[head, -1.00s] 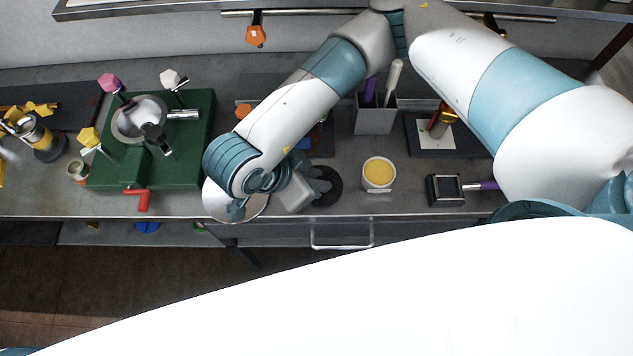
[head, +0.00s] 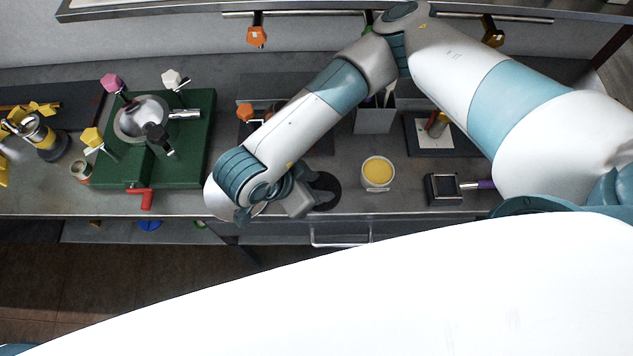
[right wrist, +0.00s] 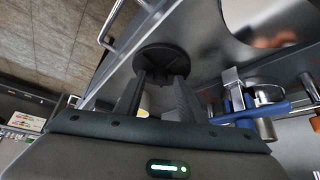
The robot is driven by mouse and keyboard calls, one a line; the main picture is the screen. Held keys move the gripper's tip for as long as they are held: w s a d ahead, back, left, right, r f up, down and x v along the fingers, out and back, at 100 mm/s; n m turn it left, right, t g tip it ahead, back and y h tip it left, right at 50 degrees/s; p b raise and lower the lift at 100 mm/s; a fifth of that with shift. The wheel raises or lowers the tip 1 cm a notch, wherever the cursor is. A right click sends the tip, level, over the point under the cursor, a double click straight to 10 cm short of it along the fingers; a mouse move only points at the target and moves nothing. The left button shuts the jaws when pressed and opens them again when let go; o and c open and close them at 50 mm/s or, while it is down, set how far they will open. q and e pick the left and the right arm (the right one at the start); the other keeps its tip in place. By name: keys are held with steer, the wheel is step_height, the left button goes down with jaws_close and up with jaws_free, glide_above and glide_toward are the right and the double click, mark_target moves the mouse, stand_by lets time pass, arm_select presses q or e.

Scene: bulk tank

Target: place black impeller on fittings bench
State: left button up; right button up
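The black impeller (head: 326,190) shows as a dark disc near the front edge of the grey workbench (head: 400,203), partly hidden by my right gripper (head: 308,198). In the right wrist view the impeller (right wrist: 162,60) is a round black disc just beyond the fingertips. The two fingers of the right gripper (right wrist: 160,82) stand apart with a gap between them, tips overlapping the disc's near side. Whether they touch it is unclear. My left gripper is out of view. I cannot tell which surface is the fittings bench.
Left of my arm stands a green fixture (head: 195,140) with a metal bowl, coloured knobs and a red handle. A pot with yellow contents (head: 377,172), a grey holder (head: 376,120) and a black square device (head: 443,188) stand to the right. A drawer handle (head: 340,241) juts from the front.

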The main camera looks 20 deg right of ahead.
steer(key=shift+r, duration=0.15)
steer(key=shift+a, duration=0.1)
steer(key=shift+a+r, duration=0.2)
steer(key=shift+r, duration=0.1)
steer(key=b+v, duration=0.4)
steer(key=v, duration=0.7)
steer(key=shift+r, duration=0.15)
steer(key=shift+s+d, duration=0.1)
